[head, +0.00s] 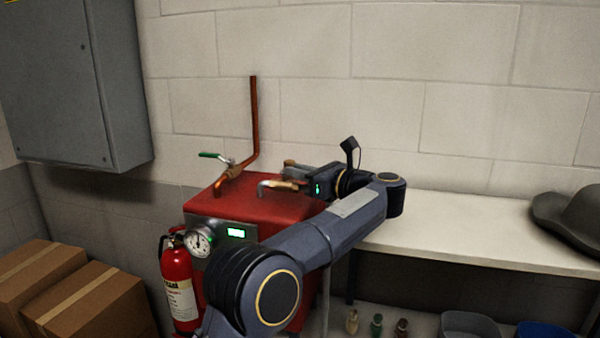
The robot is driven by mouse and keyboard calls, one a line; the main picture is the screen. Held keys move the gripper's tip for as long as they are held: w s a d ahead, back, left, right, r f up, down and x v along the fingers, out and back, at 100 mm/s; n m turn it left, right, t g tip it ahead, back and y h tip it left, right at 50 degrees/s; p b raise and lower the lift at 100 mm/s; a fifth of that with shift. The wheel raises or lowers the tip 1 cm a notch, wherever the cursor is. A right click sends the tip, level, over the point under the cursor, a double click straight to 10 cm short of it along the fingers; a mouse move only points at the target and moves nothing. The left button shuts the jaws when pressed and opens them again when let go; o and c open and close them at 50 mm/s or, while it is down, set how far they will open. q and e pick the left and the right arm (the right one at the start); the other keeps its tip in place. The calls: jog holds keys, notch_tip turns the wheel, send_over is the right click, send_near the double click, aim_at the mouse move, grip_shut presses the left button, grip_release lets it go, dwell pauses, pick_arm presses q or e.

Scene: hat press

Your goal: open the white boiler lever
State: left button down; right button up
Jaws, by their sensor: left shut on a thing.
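The red boiler (250,207) stands against the wall, with a gauge and a lit green display on its front. A short metal pipe with a brass valve (272,184) rises from its top right. My left gripper (292,176) is at this valve, reaching in from the right above the boiler top. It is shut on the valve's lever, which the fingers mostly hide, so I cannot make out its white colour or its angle. My right gripper is not in view.
A green-handled valve (214,156) sits on the copper pipe (254,120) left of my gripper. A fire extinguisher (179,285) stands before the boiler. A white shelf (460,228) with a dark hat (572,218) is at right. Cardboard boxes (95,300) are at left.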

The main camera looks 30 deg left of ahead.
pick_arm(q)
jog(key=shift+r, duration=0.1)
dwell(0.3)
jog(key=c, duration=1.4)
grip_release()
jog(key=shift+o, duration=0.2)
jog(key=shift+d, duration=0.35)
jog(key=b+v, duration=0.2)
jog(key=v, duration=0.5)
